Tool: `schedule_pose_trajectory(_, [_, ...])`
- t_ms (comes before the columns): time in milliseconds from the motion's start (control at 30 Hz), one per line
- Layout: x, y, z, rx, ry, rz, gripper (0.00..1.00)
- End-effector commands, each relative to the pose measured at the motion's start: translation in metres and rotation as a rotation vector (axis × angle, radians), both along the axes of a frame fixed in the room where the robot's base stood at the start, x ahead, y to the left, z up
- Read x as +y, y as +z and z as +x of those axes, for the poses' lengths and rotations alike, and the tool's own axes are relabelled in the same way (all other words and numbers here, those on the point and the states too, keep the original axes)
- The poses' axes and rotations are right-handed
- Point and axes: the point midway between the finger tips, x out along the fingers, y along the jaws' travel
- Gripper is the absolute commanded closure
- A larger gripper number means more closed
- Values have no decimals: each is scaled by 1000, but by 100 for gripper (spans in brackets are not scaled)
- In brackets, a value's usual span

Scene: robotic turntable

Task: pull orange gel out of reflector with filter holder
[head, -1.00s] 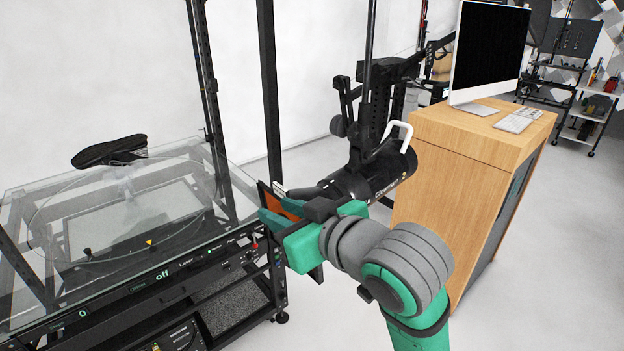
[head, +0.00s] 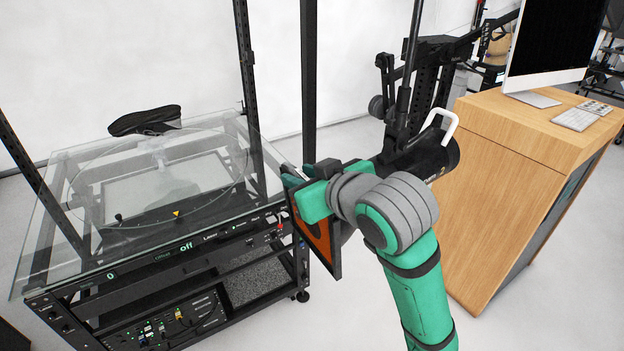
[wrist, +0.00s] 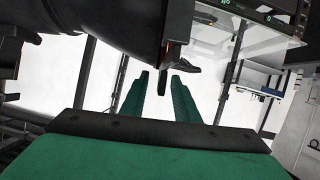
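The orange gel (head: 316,238) sits in a dark square frame, the filter holder (head: 336,248), at the front of the black reflector lamp (head: 425,158). My gripper (head: 291,178) is beside the frame's upper left part, and my wrist hides much of the lamp and frame. In the wrist view the two green fingers of my gripper (wrist: 163,88) stand apart. A small dark piece (wrist: 162,82) shows between their tips, with narrow gaps on both sides; I cannot tell whether it belongs to the filter holder. The black reflector barrel (wrist: 120,22) fills the upper left there.
A glass-topped turntable (head: 90,215) with a black shoe (head: 146,120) stands at left, close to my gripper. A black upright post (head: 308,75) rises behind. A wooden cabinet (head: 520,150) with a monitor (head: 555,45) stands at right. Open floor lies in front.

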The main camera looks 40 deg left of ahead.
Motion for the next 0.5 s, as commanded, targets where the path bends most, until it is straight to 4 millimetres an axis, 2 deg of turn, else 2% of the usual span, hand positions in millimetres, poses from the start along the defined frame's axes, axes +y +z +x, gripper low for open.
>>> schedule_pose_trajectory(200, [21, -10, 10, 1, 0, -1, 72])
schedule_pose_trajectory(500, [31, -13, 11, 0, 5, -1, 72])
